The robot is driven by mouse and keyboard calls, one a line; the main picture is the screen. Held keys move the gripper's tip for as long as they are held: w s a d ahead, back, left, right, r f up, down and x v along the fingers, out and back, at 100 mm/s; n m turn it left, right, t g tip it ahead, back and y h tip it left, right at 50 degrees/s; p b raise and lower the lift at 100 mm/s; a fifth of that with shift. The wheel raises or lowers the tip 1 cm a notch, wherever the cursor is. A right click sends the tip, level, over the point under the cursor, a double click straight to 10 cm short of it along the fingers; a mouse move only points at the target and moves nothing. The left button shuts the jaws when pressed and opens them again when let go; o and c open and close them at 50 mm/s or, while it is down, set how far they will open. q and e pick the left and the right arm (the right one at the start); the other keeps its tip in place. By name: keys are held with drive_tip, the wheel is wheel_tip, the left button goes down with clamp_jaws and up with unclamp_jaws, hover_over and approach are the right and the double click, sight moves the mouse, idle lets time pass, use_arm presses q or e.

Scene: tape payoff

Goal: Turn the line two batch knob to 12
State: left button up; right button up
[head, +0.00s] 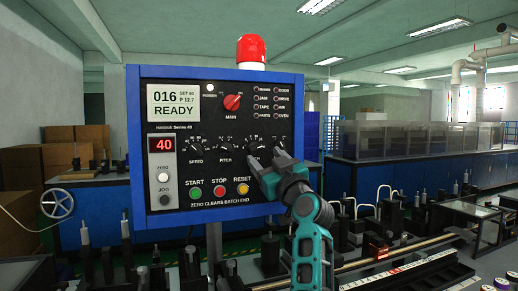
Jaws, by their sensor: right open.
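A blue-framed control panel (140,190) stands in front of me, with a row of black knobs across its middle. The speed knob (196,148) and the pitch knob (227,147) show clearly. Further right in the row is a third dial (257,147), and another dial (280,146) lies at the right end; the labels below these two are hidden. No batch label for a knob is readable. My right gripper (263,160) is open in front of the third dial, reaching up from the lower right. Whether its fingers touch a knob cannot be told. My left gripper is out of view.
Machinery fills the lower right.

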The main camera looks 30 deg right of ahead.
sight(256, 148)
drive_tip(key=shift+p+x, duration=0.35)
drive_tip(key=shift+x, duration=2.05)
drive_tip(key=c, duration=1)
